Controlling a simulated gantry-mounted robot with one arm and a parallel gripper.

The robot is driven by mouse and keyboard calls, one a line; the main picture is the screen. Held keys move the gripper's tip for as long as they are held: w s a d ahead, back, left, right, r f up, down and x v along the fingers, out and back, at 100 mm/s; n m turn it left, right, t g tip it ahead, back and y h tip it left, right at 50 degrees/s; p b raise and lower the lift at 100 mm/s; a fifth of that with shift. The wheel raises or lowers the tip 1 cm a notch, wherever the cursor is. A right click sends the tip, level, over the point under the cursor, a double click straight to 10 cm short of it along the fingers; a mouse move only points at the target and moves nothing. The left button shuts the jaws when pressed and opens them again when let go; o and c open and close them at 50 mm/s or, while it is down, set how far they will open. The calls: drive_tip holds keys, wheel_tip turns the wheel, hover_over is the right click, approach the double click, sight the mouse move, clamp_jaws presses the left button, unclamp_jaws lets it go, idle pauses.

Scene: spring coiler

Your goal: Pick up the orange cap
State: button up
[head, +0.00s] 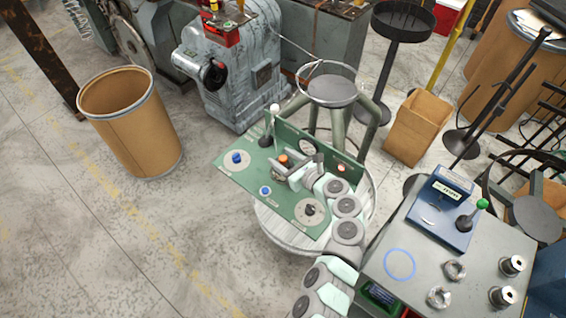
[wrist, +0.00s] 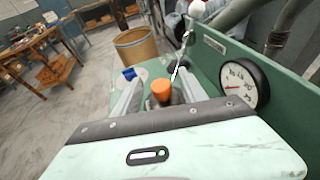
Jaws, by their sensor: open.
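The orange cap (head: 283,159) sits on the green panel of the machine, near the panel's upright back plate. In the wrist view the orange cap (wrist: 161,90) is upright between the two pale fingers of my gripper (wrist: 158,86). The fingers are open, one on each side of it, with gaps visible beside the cap. In the head view my gripper (head: 287,171) is over the panel at the cap. The cap's lower part and what it sits on are partly hidden by my gripper body.
Blue knobs (head: 237,157) (head: 265,190) and a dark knob (head: 310,209) stand on the panel. A white-balled lever (head: 274,108) rises behind. A round gauge (wrist: 245,84) on the upright plate is close to my right finger. A cardboard drum (head: 130,125) stands left.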

drive_tip(key=shift+x, duration=1.45)
drive_tip(key=shift+c, duration=0.3)
clamp_jaws()
